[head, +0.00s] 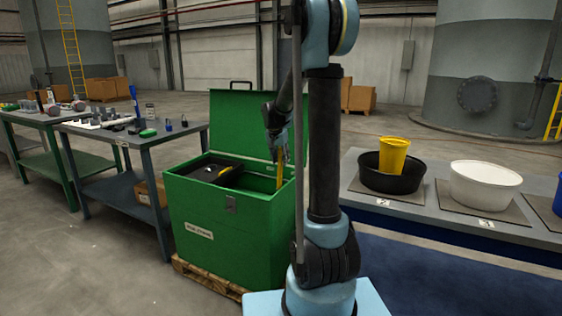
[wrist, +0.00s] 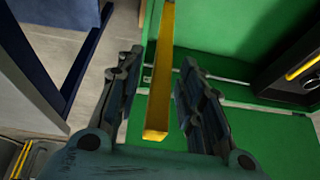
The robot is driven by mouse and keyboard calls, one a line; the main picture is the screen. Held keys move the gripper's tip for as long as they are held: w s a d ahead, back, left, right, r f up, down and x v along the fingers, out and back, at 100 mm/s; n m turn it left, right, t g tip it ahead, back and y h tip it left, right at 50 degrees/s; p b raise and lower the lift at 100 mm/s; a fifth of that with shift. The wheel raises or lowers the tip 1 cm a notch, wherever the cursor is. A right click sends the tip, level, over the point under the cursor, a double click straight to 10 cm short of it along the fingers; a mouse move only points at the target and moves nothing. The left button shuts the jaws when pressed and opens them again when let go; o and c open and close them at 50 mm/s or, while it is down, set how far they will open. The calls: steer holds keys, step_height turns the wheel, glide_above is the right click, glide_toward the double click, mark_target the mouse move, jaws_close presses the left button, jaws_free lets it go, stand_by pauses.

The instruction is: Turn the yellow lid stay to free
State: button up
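The yellow lid stay (head: 280,175) is a flat bar at the right side of the green chest (head: 215,235), whose lid (head: 240,115) stands raised. In the wrist view the stay (wrist: 160,85) runs between the two fingers of my gripper (wrist: 161,62), with a visible gap on each side. My gripper (head: 276,148) is open around the stay, not closed on it. In the head view it hangs over the chest's right side. The stay's far end is cut off in the wrist view, and its upper part is hidden by my gripper in the head view.
A black tray (head: 208,162) with a yellow-handled item sits in the chest's left part. A blue-grey workbench (head: 140,137) with small parts stands to the left. A table with a yellow bucket (head: 393,155), a black basin (head: 373,181) and a white basin (head: 482,185) is at the right.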

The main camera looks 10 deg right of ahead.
steer(key=shift+f, duration=0.25)
jaws_close()
steer(key=shift+d, duration=0.2)
steer(key=shift+w, duration=0.15)
